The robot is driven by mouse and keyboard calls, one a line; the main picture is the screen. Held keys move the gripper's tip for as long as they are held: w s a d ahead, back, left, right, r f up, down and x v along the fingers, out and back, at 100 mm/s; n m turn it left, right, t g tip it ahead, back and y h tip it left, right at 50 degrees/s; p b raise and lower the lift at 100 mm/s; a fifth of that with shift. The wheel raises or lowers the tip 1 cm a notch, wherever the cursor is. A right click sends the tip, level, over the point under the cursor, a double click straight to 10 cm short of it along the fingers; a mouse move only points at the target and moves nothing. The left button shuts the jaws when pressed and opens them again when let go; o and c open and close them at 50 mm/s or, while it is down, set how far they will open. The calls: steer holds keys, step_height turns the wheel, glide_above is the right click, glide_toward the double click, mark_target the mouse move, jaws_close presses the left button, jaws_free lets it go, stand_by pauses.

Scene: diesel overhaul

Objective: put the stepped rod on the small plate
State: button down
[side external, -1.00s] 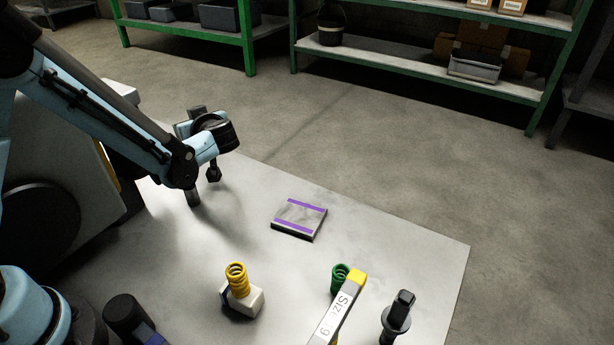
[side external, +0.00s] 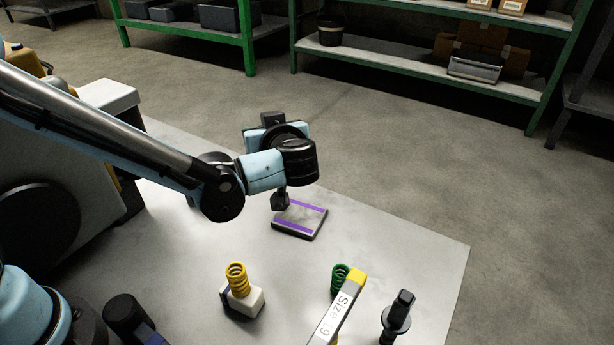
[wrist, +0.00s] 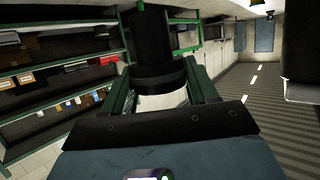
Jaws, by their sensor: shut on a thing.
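The small plate (side external: 312,211) is a grey slab with two purple stripes, lying on the table in the side view. My gripper (side external: 281,190) hangs down over its left back part; the gap beneath is hard to judge. In the wrist view, my gripper (wrist: 165,90) is shut on a dark stepped cylinder with a wider collar, which looks like the stepped rod (wrist: 152,45). In the side view the rod is mostly hidden; only a small dark end shows below the wrist.
A yellow spring (side external: 237,278) on a white block, a green spring (side external: 340,276), a yellow-tipped labelled bar (side external: 340,310) and a dark flanged part (side external: 397,318) stand in front. The table (side external: 420,250) right of the plate is clear.

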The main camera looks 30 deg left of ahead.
steer(key=m+t+h, duration=0.1)
steer(key=m, duration=0.1)
glide_above(299, 215)
steer(key=shift+t, duration=0.3)
steer(key=shift+f, duration=4.85)
steer(key=shift+f, duration=0.15)
steer(key=shift+c, duration=1.6)
jaws_free()
steer(key=shift+d, duration=0.1)
